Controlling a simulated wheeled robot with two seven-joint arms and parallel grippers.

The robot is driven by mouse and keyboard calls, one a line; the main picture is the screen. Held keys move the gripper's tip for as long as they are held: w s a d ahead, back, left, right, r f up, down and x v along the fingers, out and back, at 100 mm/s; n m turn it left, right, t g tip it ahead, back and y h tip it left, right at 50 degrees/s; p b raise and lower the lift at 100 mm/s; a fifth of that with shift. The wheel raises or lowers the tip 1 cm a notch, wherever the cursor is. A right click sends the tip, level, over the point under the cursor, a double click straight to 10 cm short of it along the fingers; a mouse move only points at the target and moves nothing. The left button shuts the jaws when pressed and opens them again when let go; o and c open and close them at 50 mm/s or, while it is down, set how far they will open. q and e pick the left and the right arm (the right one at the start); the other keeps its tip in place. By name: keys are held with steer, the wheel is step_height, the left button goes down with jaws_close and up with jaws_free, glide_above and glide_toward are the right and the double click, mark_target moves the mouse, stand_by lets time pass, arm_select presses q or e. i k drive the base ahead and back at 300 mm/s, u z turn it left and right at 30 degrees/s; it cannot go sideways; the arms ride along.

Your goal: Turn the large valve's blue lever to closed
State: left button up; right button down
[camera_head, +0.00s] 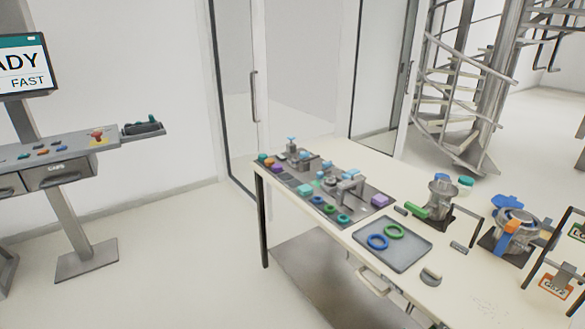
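The large valve (515,238) is a grey metal body on a dark square base, near the right end of the cream table. A blue lever (508,202) shows at its top, pointing to the back left. I cannot tell from this view whether the lever stands at open or closed. Neither of my grippers is in view.
A smaller valve (438,198) with a green lever stands left of the large one. A grey tray (393,262) holds blue and green rings. Framed tags (555,286) stand close at the right. A panel of fittings (325,190) lies at the table's left end.

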mark_target(502, 246)
steer(key=z, duration=1.6)
steer(key=k, duration=0.5)
steer(key=u, duration=0.4)
steer(key=i, duration=0.9)
steer(key=u, duration=0.45)
